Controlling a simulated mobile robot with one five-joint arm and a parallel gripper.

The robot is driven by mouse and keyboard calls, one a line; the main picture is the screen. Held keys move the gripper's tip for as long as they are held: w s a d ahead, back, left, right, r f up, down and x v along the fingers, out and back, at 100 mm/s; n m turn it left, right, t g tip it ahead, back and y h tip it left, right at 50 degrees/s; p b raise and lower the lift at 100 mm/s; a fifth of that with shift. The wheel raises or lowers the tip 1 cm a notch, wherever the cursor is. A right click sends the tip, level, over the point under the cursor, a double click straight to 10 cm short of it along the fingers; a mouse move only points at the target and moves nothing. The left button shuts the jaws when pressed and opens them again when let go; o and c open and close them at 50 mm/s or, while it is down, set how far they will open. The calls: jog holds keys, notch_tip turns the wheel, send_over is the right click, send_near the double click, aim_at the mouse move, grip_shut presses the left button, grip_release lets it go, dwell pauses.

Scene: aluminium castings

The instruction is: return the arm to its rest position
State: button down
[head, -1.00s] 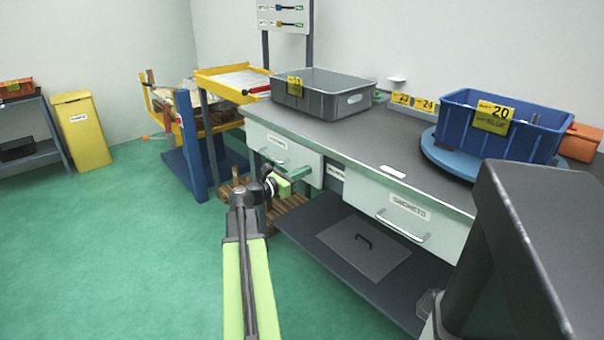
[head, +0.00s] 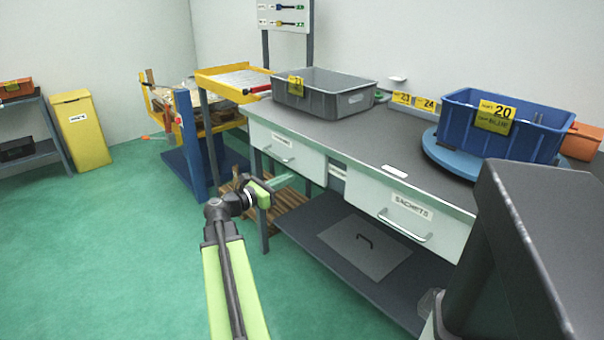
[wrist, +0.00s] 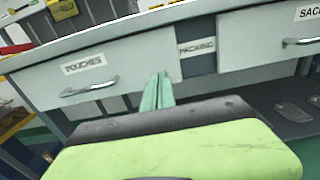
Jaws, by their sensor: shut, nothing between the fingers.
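My arm (head: 232,285) is lime green and reaches forward from the bottom of the head view. My gripper (head: 290,181) has pale green fingers pointing right toward the bench front, between the left and right drawers in the picture. In the wrist view the gripper fingers (wrist: 158,90) lie together with nothing between them, in front of the drawer fronts. Whether they touch the bench cannot be told.
The bench has a pouches drawer (head: 285,146) and a sachets drawer (head: 408,214), both with bar handles, above a dark lower shelf (head: 310,230). A grey bin (head: 325,95) and a blue bin (head: 505,125) stand on top. Green floor (head: 110,240) is clear at left.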

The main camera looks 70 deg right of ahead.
jog(key=v, duration=0.4)
jog(key=shift+w+a, duration=0.1)
